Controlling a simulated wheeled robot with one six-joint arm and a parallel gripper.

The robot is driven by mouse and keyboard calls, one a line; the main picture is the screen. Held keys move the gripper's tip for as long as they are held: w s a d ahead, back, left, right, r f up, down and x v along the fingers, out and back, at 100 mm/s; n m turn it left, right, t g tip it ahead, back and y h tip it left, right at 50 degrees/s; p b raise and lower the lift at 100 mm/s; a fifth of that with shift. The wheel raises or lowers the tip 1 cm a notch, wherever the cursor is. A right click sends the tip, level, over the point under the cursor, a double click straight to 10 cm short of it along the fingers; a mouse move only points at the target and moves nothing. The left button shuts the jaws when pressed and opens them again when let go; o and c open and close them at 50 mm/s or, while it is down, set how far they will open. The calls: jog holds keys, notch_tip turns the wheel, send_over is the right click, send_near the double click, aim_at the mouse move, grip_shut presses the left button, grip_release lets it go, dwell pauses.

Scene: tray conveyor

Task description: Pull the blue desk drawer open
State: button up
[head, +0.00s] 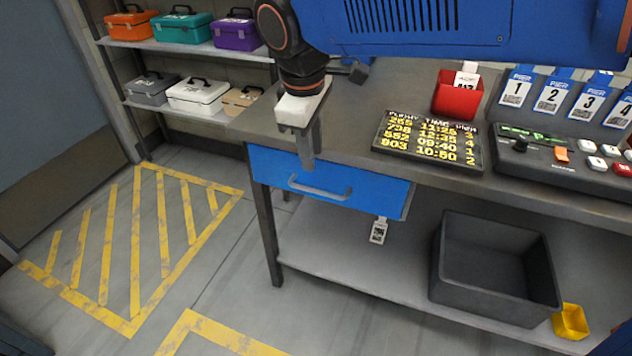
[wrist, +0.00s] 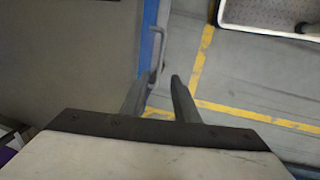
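The blue desk drawer (head: 262,168) is set under the left part of the grey desk top, and its front looks shut. A grey bar handle (head: 330,192) runs across its front. My gripper (head: 307,160) points down in front of the desk edge, by the left part of the handle. In the wrist view, my gripper (wrist: 162,76) has its two fingers apart with nothing clamped. The handle (wrist: 158,55) shows in line with the gap between them, beside the drawer's blue edge (wrist: 147,40). Whether the fingers reach down around the handle is unclear.
On the desk are a dark timetable board (head: 430,139), a red bin (head: 457,96) and a control panel (head: 560,155). A grey crate (head: 495,295) and a yellow bin (head: 570,322) sit on the lower shelf. A white tag (head: 379,231) hangs below the drawer. The floor in front is clear.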

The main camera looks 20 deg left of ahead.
aim_at(316, 192)
jog(key=f, duration=0.3)
jog(key=w+f, duration=0.1)
jog(key=f, duration=0.3)
jog(key=w+f, duration=0.1)
jog(key=f, duration=0.2)
jog(key=shift+d+f, duration=0.1)
jog(key=shift+f, duration=0.2)
jog(key=shift+c, duration=0.7)
grip_shut()
